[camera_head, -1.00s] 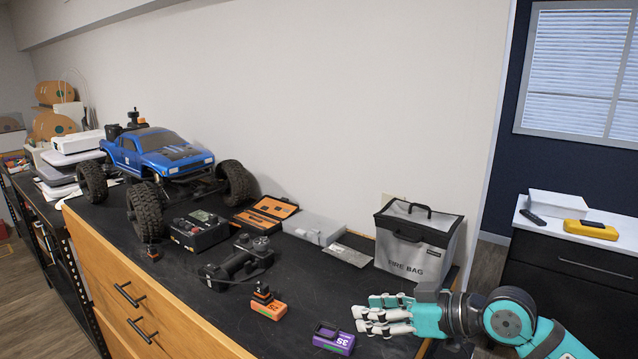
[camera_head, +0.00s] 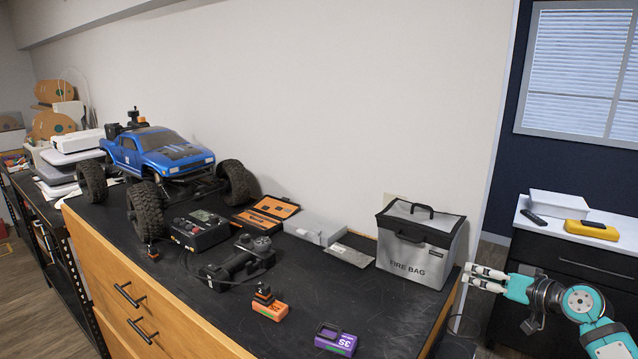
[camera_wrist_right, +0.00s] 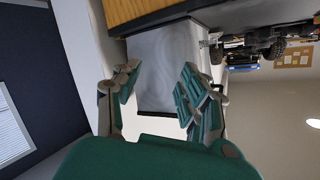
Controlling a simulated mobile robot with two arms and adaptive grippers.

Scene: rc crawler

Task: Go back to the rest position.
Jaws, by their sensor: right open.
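My right gripper (camera_head: 487,278) is open and empty in the head view, just right of the bench's right end and in front of the fire bag's right side. In the right wrist view its fingers (camera_wrist_right: 158,95) are spread apart, with the grey fire bag (camera_wrist_right: 170,65) showing between them. In the head view the silver and black fire bag (camera_head: 420,245) stands upright at the bench's right end. My left gripper is not in view.
The black-topped bench (camera_head: 330,290) carries a blue RC truck (camera_head: 165,155), a charger (camera_head: 200,230), an orange battery (camera_head: 270,307) and a purple battery (camera_head: 335,340). A far cabinet (camera_head: 580,265) with a yellow device (camera_head: 591,230) stands at the right.

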